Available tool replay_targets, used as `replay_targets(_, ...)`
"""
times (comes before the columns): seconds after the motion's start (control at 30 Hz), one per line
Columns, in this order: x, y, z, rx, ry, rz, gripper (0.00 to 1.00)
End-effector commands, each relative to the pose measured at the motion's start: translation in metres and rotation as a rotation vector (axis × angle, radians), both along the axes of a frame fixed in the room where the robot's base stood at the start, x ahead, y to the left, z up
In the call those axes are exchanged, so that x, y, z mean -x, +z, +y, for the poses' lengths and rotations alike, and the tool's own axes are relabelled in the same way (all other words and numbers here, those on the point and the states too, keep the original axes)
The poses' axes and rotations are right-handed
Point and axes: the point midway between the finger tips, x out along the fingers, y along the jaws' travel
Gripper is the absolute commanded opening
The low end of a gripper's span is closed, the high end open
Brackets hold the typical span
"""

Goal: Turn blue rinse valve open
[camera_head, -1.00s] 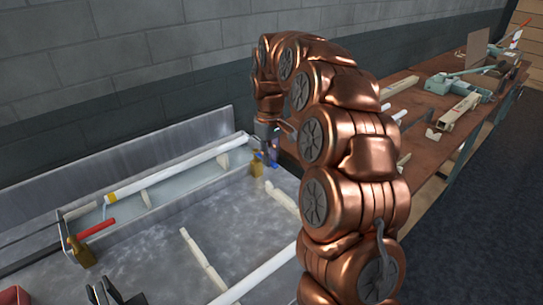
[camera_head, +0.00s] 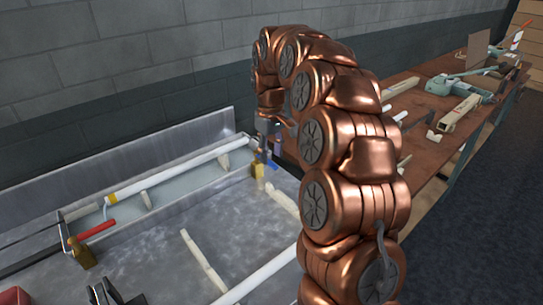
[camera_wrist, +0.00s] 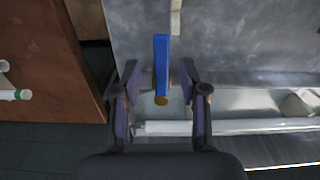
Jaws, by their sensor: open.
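The blue valve handle (camera_wrist: 161,66) is a flat bar in the wrist view, lying between the two fingers of my gripper (camera_wrist: 160,72). The fingers are open, one on each side, with a visible gap to the bar. A brass part (camera_wrist: 161,100) shows at the bar's near end. In the head view, my gripper (camera_head: 266,152) is at the far right end of the metal bench, over the brass valve body (camera_head: 257,170). A bit of the blue handle (camera_head: 271,163) shows beside it; the rest is hidden by the gripper.
A second valve with a red handle (camera_head: 97,229) is at the left of the metal bench (camera_head: 150,245). A long white tube (camera_head: 170,168) runs along the bench's back trough. A brown table (camera_head: 425,150) with tools stands to the right. A grey wall is behind.

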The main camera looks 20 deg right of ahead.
Motion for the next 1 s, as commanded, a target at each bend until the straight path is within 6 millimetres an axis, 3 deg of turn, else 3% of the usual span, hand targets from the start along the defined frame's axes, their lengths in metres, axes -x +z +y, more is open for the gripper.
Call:
replay_targets(0.53, -0.002, 0.077, -0.001, 0.001, -0.001, -0.008, 0.44)
replay_targets(1.0, -0.002, 0.102, 0.000, 0.002, 0.001, -0.005, 0.44)
